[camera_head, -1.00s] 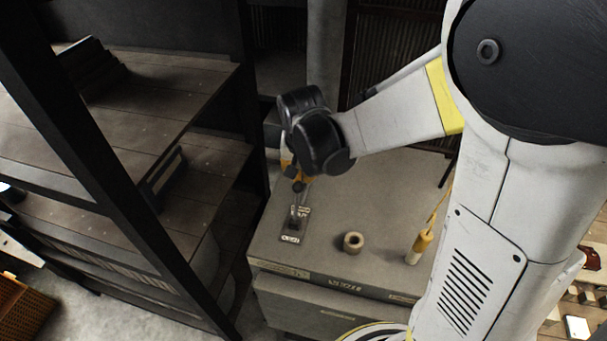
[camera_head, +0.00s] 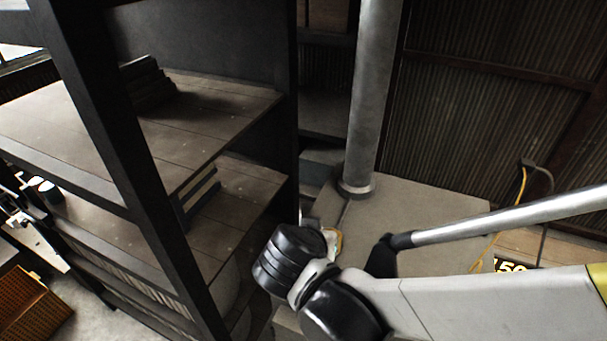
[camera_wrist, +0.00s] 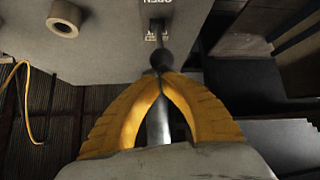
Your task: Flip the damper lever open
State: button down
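The damper lever shows in the wrist view as a round black knob (camera_wrist: 162,60) on a short bar. The bar runs up to a small bracket by a plate with the word OPEN (camera_wrist: 157,2), at the picture's top edge. My gripper (camera_wrist: 164,77) has yellow fingers whose tips come together right at the knob's lower edge. It looks shut, with the knob just beyond the tips; I cannot tell whether they touch it. In the head view my wrist covers the lever and most of the gripper.
A grey pipe (camera_head: 370,100) rises from the grey box top (camera_head: 425,200). A dark shelf rack (camera_head: 215,110) stands close on the left. A tape roll (camera_wrist: 65,18) and a yellow cord (camera_wrist: 28,85) lie to the left in the wrist view.

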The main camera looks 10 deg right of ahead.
jog(key=shift+s+a+f, duration=0.1)
jog(key=shift+s+a, duration=0.2)
dwell(0.5)
jog(key=shift+w+r, duration=0.25)
jog(key=p+v, duration=0.2)
jog(key=v, duration=0.7)
jog(key=shift+w+r, duration=0.3)
jog(key=shift+r, duration=0.2)
